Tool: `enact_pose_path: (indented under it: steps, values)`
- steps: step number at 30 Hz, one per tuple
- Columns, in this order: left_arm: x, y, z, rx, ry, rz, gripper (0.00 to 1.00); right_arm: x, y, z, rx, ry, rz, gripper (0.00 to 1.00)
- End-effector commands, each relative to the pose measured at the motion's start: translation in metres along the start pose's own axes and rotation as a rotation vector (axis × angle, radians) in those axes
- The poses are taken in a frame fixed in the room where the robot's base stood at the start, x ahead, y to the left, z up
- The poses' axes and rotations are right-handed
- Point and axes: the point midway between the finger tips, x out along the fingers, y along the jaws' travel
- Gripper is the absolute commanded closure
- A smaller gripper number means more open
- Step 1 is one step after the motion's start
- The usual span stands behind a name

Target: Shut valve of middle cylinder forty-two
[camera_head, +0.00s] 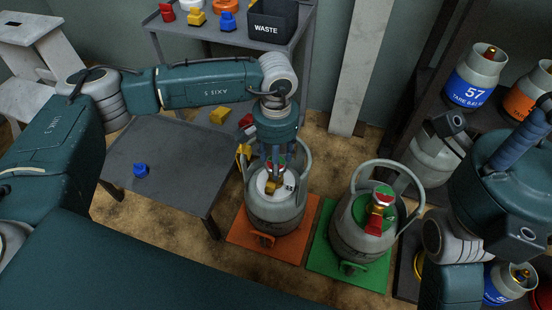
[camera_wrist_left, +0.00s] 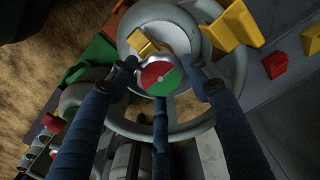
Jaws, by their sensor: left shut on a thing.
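A grey gas cylinder (camera_head: 270,213) with a white top stands upright on the orange scale (camera_head: 314,213). My left gripper (camera_head: 274,163) reaches down from above, inside its collar ring. In the left wrist view, its three dark blue fingers (camera_wrist_left: 160,88) surround the valve's round red-and-green knob (camera_wrist_left: 160,77) and are shut on it. The brass valve body (camera_wrist_left: 147,45) shows beside the knob. A second grey cylinder (camera_head: 357,226) with a green top and red valve parts stands on the green scale (camera_head: 372,275). I cannot read a forty-two. My right gripper (camera_head: 530,125) is partly cut off; its opening is unclear.
A low grey table (camera_head: 160,165) on the left holds a blue piece (camera_head: 140,170) and a yellow piece (camera_head: 219,116). A cart with a black WASTE bin (camera_head: 271,20) stands behind. Shelves on the right hold cylinders, including one marked 57 (camera_head: 474,85). A pale post (camera_head: 357,70) stands behind the scales.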

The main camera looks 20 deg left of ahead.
Motion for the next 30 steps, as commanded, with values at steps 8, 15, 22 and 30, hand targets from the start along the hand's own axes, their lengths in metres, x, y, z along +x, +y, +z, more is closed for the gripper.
enact_pose_path:
  steps: [8,15,22,30]
  values:
    - [0.0,0.001,0.001,0.007,-0.003,0.001,0.77,0.001,0.0,0.0,0.0,0.003,-0.001,0.72]
    - [0.0,0.001,0.001,0.006,-0.003,0.001,0.32,0.001,0.0,0.0,-0.001,0.003,-0.001,0.72]
    - [0.0,0.0,0.001,0.004,-0.002,0.0,0.32,0.001,0.0,0.0,-0.001,0.002,0.0,0.72]
    - [-0.024,0.0,-0.001,0.003,0.003,0.0,0.32,0.0,0.001,0.001,-0.001,-0.001,0.002,0.72]
